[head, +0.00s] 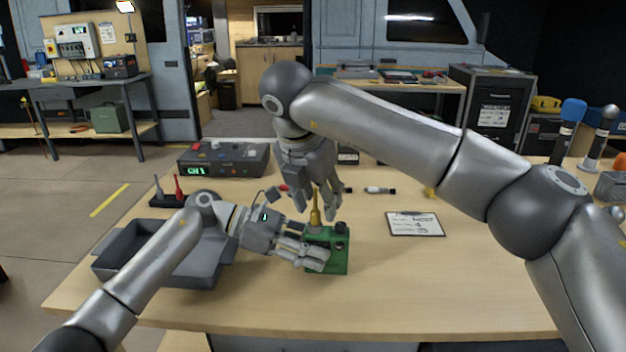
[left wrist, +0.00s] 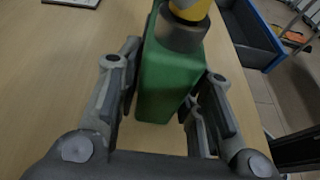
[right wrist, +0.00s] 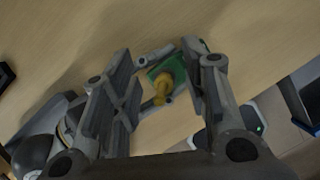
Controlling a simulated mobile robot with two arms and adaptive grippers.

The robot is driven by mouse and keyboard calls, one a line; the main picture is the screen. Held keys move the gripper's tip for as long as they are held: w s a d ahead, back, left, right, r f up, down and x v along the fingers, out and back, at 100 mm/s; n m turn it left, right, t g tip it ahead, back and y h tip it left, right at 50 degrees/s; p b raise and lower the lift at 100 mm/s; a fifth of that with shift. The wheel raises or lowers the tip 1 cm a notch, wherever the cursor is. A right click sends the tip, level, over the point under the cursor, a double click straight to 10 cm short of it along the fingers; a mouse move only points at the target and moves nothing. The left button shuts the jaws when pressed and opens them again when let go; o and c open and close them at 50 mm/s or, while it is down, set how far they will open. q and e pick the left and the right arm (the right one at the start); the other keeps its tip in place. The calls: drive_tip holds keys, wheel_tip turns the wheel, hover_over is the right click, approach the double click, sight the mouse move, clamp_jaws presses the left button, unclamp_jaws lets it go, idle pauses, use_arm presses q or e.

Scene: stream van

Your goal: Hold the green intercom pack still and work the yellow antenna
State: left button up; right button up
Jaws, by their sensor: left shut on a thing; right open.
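The green intercom pack (head: 340,262) stands on the table in front of me, with a dark knob on its top. It also shows in the left wrist view (left wrist: 165,85). The yellow antenna (head: 315,214) stands up from its top and shows in the right wrist view (right wrist: 161,88). My left gripper (head: 314,257) is shut on the pack from the left, one finger on each side. My right gripper (head: 318,207) is open above the pack, pointing down. Its fingers are on either side of the antenna, apart from it as the right wrist view shows.
A grey tray (head: 205,268) is at the left, under my left arm. A control box (head: 222,158) with a green display stands behind. A clipboard (head: 414,223) lies to the right, and a marker (head: 380,190) lies behind. The front right of the table is clear.

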drive_tip(key=shift+x, duration=0.8)
drive_tip(key=shift+c, duration=0.2)
clamp_jaws()
